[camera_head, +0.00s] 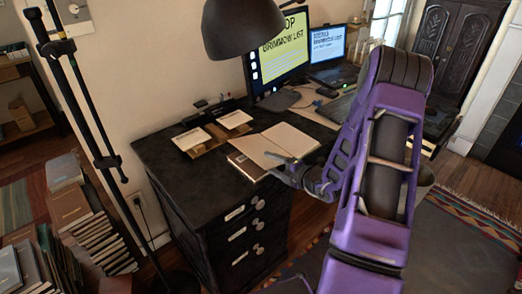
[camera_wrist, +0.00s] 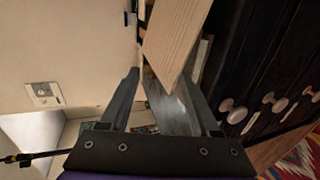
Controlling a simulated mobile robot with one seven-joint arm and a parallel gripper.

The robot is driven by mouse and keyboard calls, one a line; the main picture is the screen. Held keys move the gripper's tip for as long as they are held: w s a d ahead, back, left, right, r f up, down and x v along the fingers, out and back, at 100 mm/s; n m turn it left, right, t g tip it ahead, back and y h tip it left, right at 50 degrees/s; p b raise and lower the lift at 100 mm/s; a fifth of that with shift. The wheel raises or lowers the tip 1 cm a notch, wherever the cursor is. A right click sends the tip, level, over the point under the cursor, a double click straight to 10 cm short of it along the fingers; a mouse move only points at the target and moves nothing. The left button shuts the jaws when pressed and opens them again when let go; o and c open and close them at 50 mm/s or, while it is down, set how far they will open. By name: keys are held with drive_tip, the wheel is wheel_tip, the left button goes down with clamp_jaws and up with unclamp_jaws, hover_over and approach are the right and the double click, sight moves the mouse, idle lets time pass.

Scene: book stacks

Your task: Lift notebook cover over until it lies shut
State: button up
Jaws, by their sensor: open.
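The notebook (camera_head: 288,138) lies open near the front edge of the dark desk, with pale pages on the right. Its left part (camera_head: 252,150) looks pale, with a brown strip at the front edge. My gripper (camera_head: 276,164) is at the notebook's front edge, low over the desk front. In the wrist view my gripper (camera_wrist: 158,80) is open. A tan, wood-toned flat piece (camera_wrist: 175,35), seemingly the notebook cover, reaches down to a corner near the right finger. Whether it touches a finger I cannot tell.
The desk (camera_head: 165,150) carries cards (camera_head: 191,139), a monitor (camera_head: 283,50) and a laptop (camera_head: 327,45). A lamp shade (camera_head: 240,28) hangs above its left side. Drawer knobs (camera_head: 256,204) stick out in front. Books (camera_head: 75,205) are stacked on the floor at left.

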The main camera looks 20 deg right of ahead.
drive_tip(key=shift+r, duration=0.1)
drive_tip(key=shift+w+d+r+p, duration=0.1)
drive_tip(key=shift+d+r+p, duration=0.05)
drive_tip(key=shift+r+p, duration=0.3)
drive_tip(key=shift+w+d+r+p, duration=0.1)
drive_tip(key=shift+r+p, duration=0.3)
drive_tip(key=shift+r, duration=0.05)
drive_tip(key=shift+d+r+p, duration=0.35)
drive_tip(key=shift+r+p, duration=0.5)
drive_tip(key=shift+r, duration=0.1)
drive_tip(key=shift+w+d+r+p, duration=0.25)
drive_tip(key=shift+d+r+p, duration=0.3)
drive_tip(key=shift+r+p, duration=0.25)
